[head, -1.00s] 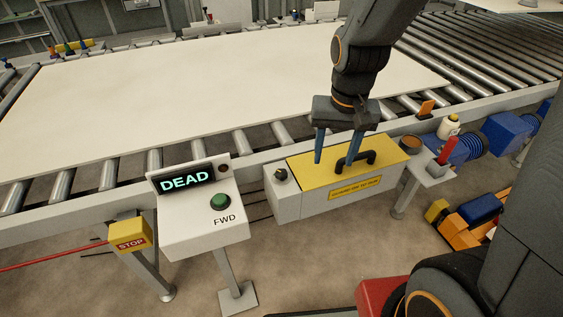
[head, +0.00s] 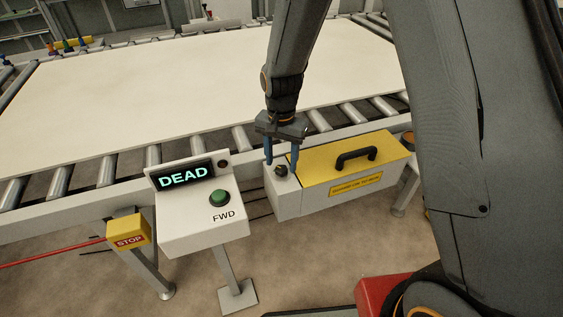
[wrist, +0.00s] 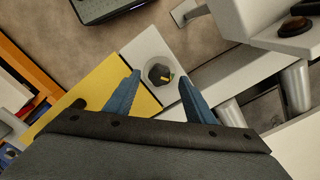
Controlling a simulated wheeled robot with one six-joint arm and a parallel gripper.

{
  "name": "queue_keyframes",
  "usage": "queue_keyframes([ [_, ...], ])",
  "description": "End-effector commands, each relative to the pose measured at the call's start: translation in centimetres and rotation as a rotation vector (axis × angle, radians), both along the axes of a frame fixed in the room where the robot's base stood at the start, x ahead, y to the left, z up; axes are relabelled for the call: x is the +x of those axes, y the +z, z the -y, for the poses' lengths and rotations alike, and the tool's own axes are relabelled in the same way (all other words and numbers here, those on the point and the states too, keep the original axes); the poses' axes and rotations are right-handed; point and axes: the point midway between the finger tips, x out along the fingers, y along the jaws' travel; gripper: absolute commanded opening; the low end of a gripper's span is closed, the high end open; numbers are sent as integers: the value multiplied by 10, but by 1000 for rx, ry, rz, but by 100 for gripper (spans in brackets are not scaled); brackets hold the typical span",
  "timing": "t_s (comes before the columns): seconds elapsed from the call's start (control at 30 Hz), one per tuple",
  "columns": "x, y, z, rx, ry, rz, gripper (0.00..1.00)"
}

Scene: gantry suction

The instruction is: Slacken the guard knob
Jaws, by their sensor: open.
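The guard knob (head: 281,170) is a small dark knob on the white left end of the guard box. In the wrist view the knob (wrist: 159,74) is black with a yellow mark, and a small green mark shows beside it. My gripper (head: 282,163) is open above the knob, pointing down. In the wrist view its blue fingers (wrist: 156,88) stand apart on either side of the knob's line, and nothing is held. The yellow guard lid (head: 320,168) with a black handle (head: 356,159) lies closed on the box. I cannot tell whether the fingertips are level with the knob.
A control stand (head: 205,228) with a DEAD display (head: 185,177) and green FWD button (head: 219,197) stands left of the box. A yellow STOP box (head: 129,232) is farther left. A large pale sheet (head: 190,90) lies on the rollers behind.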

Motion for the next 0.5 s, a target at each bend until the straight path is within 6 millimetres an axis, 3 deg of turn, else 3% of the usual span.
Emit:
queue_keyframes([
  [0.2, 0, -14, 0, 0, 0, 0, 49],
  [0.5, 0, -16, 0, 0, 0, 0, 48],
])
